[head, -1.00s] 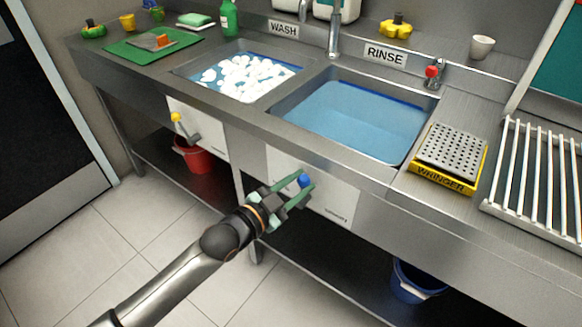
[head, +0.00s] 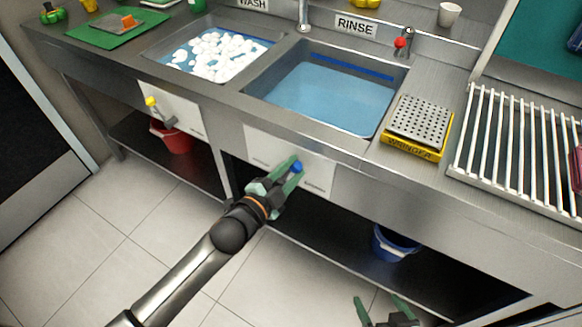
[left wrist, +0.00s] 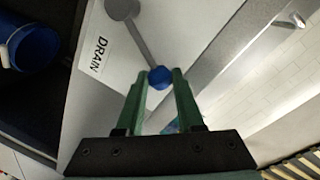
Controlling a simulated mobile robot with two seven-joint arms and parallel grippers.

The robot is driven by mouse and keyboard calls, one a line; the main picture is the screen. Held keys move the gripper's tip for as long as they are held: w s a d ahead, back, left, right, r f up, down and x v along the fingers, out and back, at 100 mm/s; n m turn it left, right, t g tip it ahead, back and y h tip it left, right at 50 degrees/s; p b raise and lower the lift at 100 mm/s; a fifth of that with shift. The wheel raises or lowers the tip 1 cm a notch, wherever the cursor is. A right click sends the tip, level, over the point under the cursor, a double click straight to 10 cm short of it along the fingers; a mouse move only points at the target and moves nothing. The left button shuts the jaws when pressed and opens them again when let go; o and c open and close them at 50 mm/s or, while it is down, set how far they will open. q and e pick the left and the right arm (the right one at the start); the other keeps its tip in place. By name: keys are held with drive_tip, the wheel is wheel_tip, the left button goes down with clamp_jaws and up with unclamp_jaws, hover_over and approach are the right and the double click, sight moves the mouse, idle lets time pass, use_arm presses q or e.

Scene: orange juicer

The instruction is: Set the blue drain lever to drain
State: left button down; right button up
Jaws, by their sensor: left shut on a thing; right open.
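The blue drain lever is a grey rod from a round pivot (left wrist: 122,8) to a blue knob (left wrist: 160,77), on a white panel (head: 262,142) under the rinse sink. My left gripper (head: 294,168) is shut on the blue knob, with its green fingers on either side; in the left wrist view its fingertips (left wrist: 160,80) flank the knob. The DRAIN label (left wrist: 98,50) lies on the panel beside the rod, and the rod does not point straight at it. The rinse sink (head: 325,95) holds blue water. My right gripper (head: 380,308) is open and empty at the bottom edge.
A yellow-knobbed lever (head: 152,103) is on the panel under the wash sink (head: 215,55). A red bucket (head: 172,137) and a blue bucket (head: 392,243) stand on the lower shelf. The wringer (head: 415,125) and a white rack (head: 520,145) are on the counter.

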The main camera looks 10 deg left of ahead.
use_arm(q)
drive_tip(key=c, duration=0.5)
unclamp_jaws()
drive_tip(key=shift+d, duration=0.1)
drive_tip(key=shift+s, duration=0.1)
drive_tip(key=v, duration=1.2)
drive_tip(key=shift+s, duration=0.15)
drive_tip(key=shift+p, duration=0.3)
drive_tip(key=s+a+f+n+g+y+p, duration=0.1)
drive_tip(key=s+f+n+g+p, duration=0.1)
drive_tip(key=s+f+n, duration=0.1)
drive_tip(key=s+a+f+n+g+y+p, duration=0.1)
drive_tip(key=s+f+n+g+y+p, duration=0.1)
drive_tip(key=s+f+n+p, duration=0.1)
drive_tip(key=s+a+f+n+g+y+p, duration=0.1)
drive_tip(key=s+a+f+n+g+p, duration=0.1)
drive_tip(key=s+f+n, duration=0.2)
drive_tip(key=shift+s+f+n+y, duration=0.15)
drive_tip(key=shift+f+n, duration=0.2)
drive_tip(key=shift+n, duration=0.45)
drive_tip(key=shift+s+f+n+y, duration=0.15)
drive_tip(key=shift+f+n, duration=0.2)
drive_tip(key=shift+n, duration=0.45)
